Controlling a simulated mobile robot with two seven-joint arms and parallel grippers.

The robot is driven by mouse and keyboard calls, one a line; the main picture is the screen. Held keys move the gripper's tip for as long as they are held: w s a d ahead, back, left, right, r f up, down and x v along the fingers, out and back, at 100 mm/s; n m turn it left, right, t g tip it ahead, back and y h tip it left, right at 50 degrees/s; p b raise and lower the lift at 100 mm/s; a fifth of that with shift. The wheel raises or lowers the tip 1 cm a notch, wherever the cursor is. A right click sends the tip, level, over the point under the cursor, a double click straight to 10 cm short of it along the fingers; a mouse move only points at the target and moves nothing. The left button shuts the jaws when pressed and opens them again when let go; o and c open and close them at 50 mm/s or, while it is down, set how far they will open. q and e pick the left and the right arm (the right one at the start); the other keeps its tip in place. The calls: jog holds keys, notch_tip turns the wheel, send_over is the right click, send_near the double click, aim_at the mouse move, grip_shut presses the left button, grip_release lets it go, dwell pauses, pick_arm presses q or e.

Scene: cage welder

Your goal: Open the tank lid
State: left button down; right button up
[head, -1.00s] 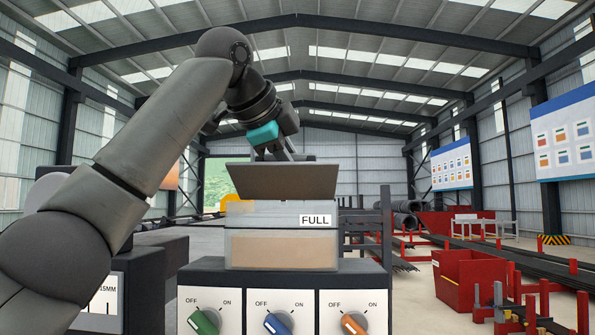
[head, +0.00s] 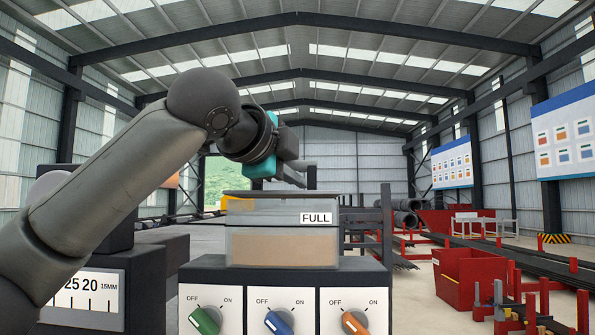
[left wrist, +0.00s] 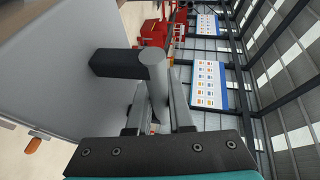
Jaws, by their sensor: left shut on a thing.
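The tank (head: 265,247) is a translucent box with a beige lower part and a FULL label, standing on the dial panel. Its dark lid (head: 270,193) shows as a thin, almost edge-on strip along the tank's top, nearly level. My left gripper (head: 303,180) is above the lid. In the left wrist view it (left wrist: 157,95) is shut on a dark grey handle (left wrist: 125,64) with a rounded bar. A large grey surface, seemingly the lid (left wrist: 75,100), fills the left there. The exact finger contact is partly hidden. My right gripper is not in view.
Below the tank, a panel has a green dial (head: 205,320), a blue dial (head: 279,321) and an orange dial (head: 355,322). A dark machine with a scale (head: 85,295) stands at left. Red bins (head: 480,275) and racks stand on the floor at right.

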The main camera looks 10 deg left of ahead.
pick_arm(q)
jog(key=shift+t, duration=0.3)
jog(key=c, duration=1.1)
grip_release()
jog(key=shift+a, duration=0.1)
jog(key=b+v, duration=0.4)
jog(key=v, duration=1.1)
jog(key=shift+s+r, duration=0.15)
